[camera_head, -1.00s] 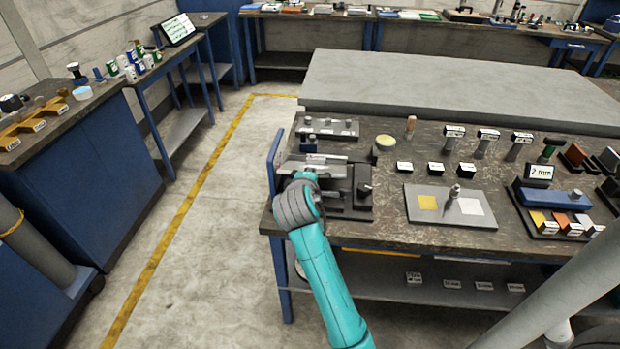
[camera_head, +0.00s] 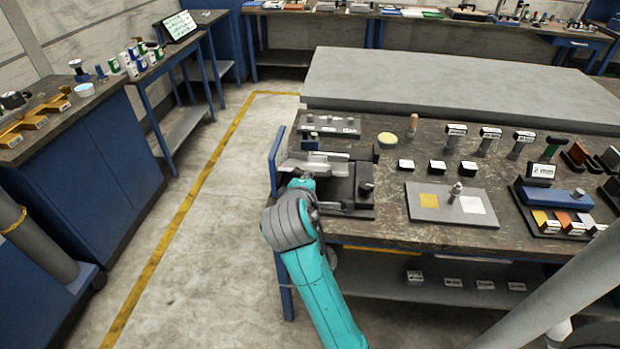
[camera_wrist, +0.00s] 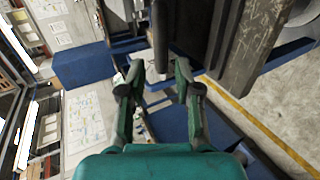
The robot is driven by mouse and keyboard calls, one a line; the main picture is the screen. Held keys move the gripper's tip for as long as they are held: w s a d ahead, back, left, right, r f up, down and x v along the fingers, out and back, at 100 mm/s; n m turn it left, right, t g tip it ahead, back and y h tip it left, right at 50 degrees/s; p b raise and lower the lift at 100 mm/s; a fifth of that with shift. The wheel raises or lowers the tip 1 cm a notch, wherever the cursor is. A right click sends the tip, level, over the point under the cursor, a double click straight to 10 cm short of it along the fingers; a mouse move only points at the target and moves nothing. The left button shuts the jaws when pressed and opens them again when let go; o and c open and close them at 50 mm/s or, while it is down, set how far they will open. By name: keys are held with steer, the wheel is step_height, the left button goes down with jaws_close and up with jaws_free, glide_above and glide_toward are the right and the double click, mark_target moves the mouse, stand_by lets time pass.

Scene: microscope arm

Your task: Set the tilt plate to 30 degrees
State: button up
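The tilt plate (camera_head: 315,164) is a grey metal plate on a dark base at the left end of the workbench. A dark block with a knob (camera_head: 366,187) stands at its right side. My gripper (camera_wrist: 158,78) is at the near edge of this fixture; in the head view my teal arm and grey wrist mostly hide it. In the wrist view its two fingers are apart. A dark upright rod (camera_wrist: 160,38) shows between and beyond the fingertips, with no clear contact. The plate's angle cannot be read, and no scale is legible.
A blue upright frame (camera_head: 276,160) stands at the bench's left edge, close to my arm. A grey board (camera_head: 425,212) with yellow and white squares lies to the right. Small labelled blocks (camera_head: 438,166) stand behind it. The floor left of the bench is clear.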

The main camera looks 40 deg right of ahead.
steer(key=v, duration=0.3)
steer(key=shift+s+a+r, duration=0.1)
steer(key=shift+s+a, duration=0.05)
stand_by(0.5)
steer(key=s+a+f+t+y, duration=0.2)
steer(key=s+a+f+y, duration=0.1)
steer(key=s+a+f, duration=0.4)
steer(key=s+a+f+t+y, duration=0.35)
steer(key=s+f, duration=0.25)
steer(key=f, duration=0.4)
steer(key=s+a+r+m+y, duration=0.1)
steer(key=s+a+m, duration=0.1)
steer(key=s, duration=0.5)
steer(key=s+a+r+m+t+y, duration=0.1)
steer(key=s+a+m, duration=0.2)
steer(key=s, duration=0.4)
steer(key=s+a+r+m+y, duration=0.1)
steer(key=s+a+r+m, duration=0.1)
steer(key=s, duration=0.6)
steer(key=shift+m, duration=0.3)
steer(key=shift+s+a+t+y, duration=0.1)
steer(key=shift+a+t+y, duration=0.05)
steer(key=shift+t+y, duration=0.1)
stand_by(0.4)
